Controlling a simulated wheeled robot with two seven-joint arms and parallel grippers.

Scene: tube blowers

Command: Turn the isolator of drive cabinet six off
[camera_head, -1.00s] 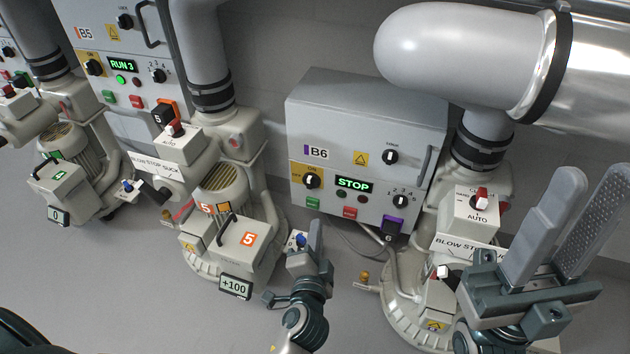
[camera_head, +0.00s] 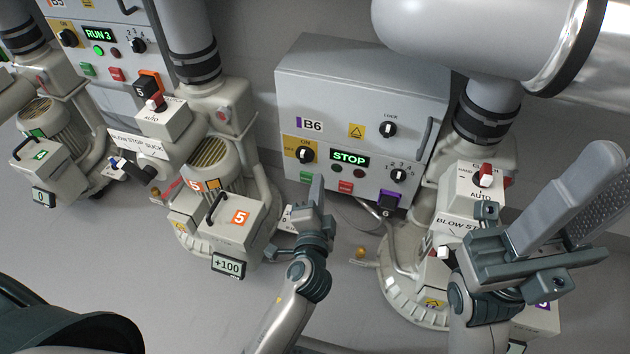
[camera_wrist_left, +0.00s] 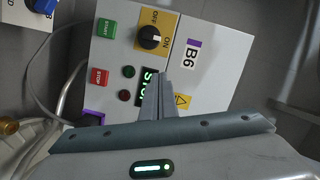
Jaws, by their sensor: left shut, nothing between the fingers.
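The drive cabinet six (camera_head: 350,75), labelled B6, stands at the middle of the head view with its display reading STOP. Its isolator (camera_head: 306,155) is a black knob on a yellow ON/OFF plate. In the left wrist view the isolator (camera_wrist_left: 150,38) is unobstructed, and its white mark seems to point toward ON. My left gripper (camera_head: 318,180) is shut and empty, just below the isolator in the head view. Its fingertips (camera_wrist_left: 158,75) overlap the STOP display in the left wrist view; I cannot tell whether they touch. My right gripper (camera_head: 612,160) is open and empty at the right.
A purple-marked black plug (camera_head: 389,203) and push buttons sit low on the cabinet. A blower unit with a red selector (camera_head: 485,175) stands right, partly behind my right gripper. The blower marked 5 (camera_head: 235,225) is left of my left arm. A large pipe crosses the upper right.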

